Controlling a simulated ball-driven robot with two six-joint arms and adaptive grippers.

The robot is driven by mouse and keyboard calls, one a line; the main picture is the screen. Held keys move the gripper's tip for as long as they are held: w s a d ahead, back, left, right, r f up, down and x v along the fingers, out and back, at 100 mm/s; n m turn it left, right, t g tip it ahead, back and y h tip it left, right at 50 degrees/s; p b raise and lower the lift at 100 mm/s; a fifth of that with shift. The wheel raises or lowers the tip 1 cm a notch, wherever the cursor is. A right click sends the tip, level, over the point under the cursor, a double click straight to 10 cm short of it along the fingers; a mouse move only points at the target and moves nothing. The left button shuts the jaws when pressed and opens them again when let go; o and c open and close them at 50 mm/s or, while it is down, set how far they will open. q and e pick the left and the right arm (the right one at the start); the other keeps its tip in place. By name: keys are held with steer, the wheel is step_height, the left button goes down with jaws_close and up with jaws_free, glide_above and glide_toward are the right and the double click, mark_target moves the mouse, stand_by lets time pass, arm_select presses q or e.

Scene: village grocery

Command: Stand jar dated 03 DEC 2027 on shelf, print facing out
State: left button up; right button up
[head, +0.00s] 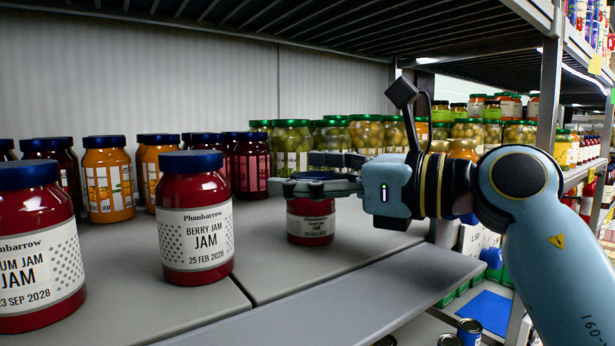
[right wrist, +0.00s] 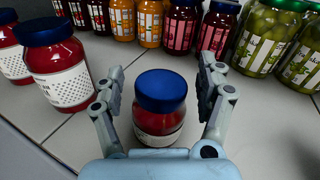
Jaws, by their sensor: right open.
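A red jam jar with a dark blue lid stands upright on the grey shelf (head: 270,285). Its lower part (head: 310,222) shows in the head view below my right gripper (head: 312,174), which hides its top. Its label faces out toward the head camera; the date is too small to read. In the right wrist view the jar (right wrist: 160,105) is between the two spread fingers of my right gripper (right wrist: 162,80), with gaps on both sides. The right gripper is open. My left gripper is not in view.
A berry jam jar (head: 194,220) dated 25 FEB 2028 and a plum jam jar (head: 35,250) stand to the left. Rows of orange and red jars (head: 108,180) and green-lidded jars (head: 292,146) stand behind. Bare shelf lies between the berry jar and the gripped-around jar.

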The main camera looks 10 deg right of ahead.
steer(key=shift+r, duration=0.15)
steer(key=shift+b+v, duration=1.65)
steer(key=shift+v, duration=4.35)
steer(key=shift+s+d, duration=0.1)
